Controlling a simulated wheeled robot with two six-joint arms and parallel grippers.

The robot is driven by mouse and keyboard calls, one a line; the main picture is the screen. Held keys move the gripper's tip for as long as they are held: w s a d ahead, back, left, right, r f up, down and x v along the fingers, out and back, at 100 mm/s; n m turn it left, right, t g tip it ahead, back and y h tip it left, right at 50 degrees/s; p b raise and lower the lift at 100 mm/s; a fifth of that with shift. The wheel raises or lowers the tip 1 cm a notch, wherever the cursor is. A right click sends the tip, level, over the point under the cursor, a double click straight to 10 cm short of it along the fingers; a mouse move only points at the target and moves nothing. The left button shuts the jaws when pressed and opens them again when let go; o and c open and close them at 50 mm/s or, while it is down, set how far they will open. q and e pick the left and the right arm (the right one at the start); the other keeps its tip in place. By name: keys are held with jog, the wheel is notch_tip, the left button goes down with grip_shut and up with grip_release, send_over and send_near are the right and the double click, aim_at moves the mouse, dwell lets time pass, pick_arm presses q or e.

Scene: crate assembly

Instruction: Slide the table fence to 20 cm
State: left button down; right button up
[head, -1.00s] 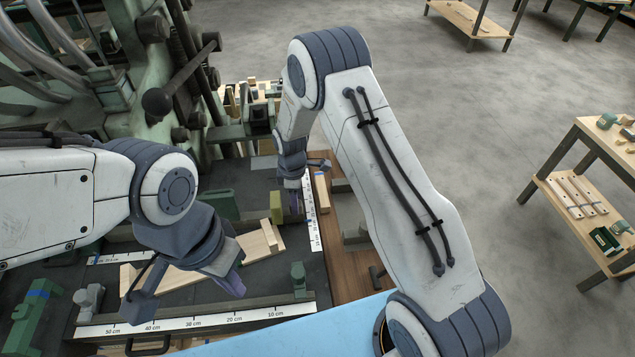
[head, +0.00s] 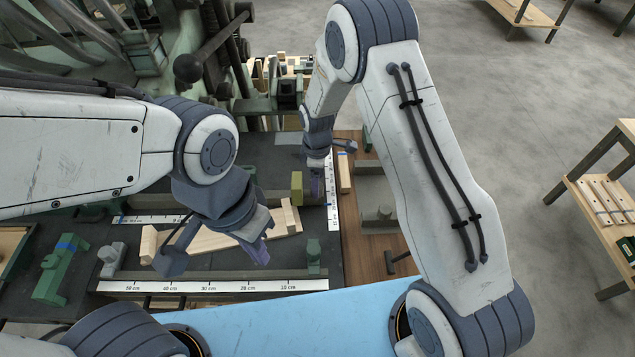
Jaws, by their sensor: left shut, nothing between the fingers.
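A dark bar (head: 180,276) runs along the front of the machine table, behind a white scale (head: 200,286) marked from 50 cm at left to 10 cm at right. I cannot tell for sure whether this bar is the table fence. A grey block (head: 112,260) stands near its left end and a green block (head: 313,258) near its right end. My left gripper (head: 260,252) is shut and empty, in front of a wooden piece and above the 20 cm side of the scale. My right gripper (head: 316,186) hangs beside a second, upright scale (head: 333,205); its finger gap is unclear.
A pale wooden piece (head: 210,239) with raised ends lies on the table, partly behind my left gripper. A green clamp-like part (head: 58,268) is at far left. The machine's dark lever (head: 215,50) stands behind. A shelf with wood strips (head: 610,200) is at right.

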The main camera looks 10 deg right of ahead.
notch_tip(320, 180, up, 10)
jog(key=b, duration=0.1)
jog(key=shift+f+b, duration=0.2)
jog(key=shift+b, duration=0.2)
jog(key=s+a+r+m, duration=0.3)
jog(key=s+a+r, duration=0.2)
jog(key=s+r, duration=0.55)
jog(key=s+d+r+m+y, duration=0.1)
jog(key=s+m, duration=0.3)
jog(key=s, duration=1.5)
jog(key=shift+r+m, duration=0.2)
jog(key=shift+m, duration=0.1)
